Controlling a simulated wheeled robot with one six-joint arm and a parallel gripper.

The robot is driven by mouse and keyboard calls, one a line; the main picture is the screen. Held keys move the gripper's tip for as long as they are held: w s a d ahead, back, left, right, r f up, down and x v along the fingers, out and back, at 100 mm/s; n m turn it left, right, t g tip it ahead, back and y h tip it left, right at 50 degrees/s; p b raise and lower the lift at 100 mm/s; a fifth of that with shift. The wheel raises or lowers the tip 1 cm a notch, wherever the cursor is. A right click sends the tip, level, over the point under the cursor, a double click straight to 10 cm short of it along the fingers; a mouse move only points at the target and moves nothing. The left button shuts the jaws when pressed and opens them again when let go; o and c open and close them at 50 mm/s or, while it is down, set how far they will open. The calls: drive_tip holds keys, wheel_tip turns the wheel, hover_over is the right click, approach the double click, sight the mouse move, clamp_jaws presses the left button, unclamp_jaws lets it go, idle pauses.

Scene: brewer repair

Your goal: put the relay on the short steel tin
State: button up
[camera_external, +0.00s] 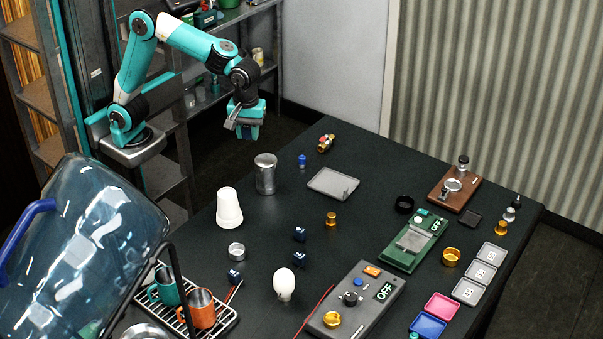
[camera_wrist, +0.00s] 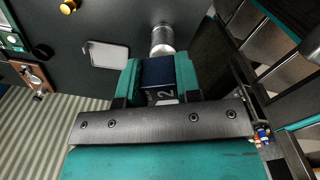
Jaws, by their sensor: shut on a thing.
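My gripper (camera_external: 246,131) hangs at the table's back left, well above the floor and away from the tins. In the wrist view it (camera_wrist: 158,82) is shut on the relay (camera_wrist: 158,75), a dark blue block with a white "2" on its near face. The teal fingers hide its sides. The short steel tin (camera_external: 236,251) is a low, round, silvery tin left of the table's middle, in front of the white cup. It is far from my gripper in the external view. I cannot make it out in the wrist view.
A tall steel canister (camera_external: 265,174) and a white cup (camera_external: 229,208) stand between my gripper and the short tin. Several small dark blue cubes (camera_external: 300,233) and a white bulb (camera_external: 284,284) are nearby. A grey tray (camera_external: 333,184) lies behind. A big blue bottle (camera_external: 90,255) leans at left.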

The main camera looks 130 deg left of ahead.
sight(266, 159)
drive_tip(key=s+a+r+n+p, duration=0.1)
drive_tip(key=s+a+r+n, duration=0.25)
drive_tip(key=a, duration=0.85)
drive_tip(key=f+p, duration=0.1)
drive_tip(key=f, duration=0.5)
drive_tip(key=f+p, duration=0.2)
drive_tip(key=f, duration=0.5)
drive_tip(key=s+f+p, duration=0.1)
drive_tip(key=f, duration=0.5)
drive_tip(key=shift+f, duration=0.2)
drive_tip(key=shift+f, duration=0.15)
drive_tip(key=o, duration=0.9)
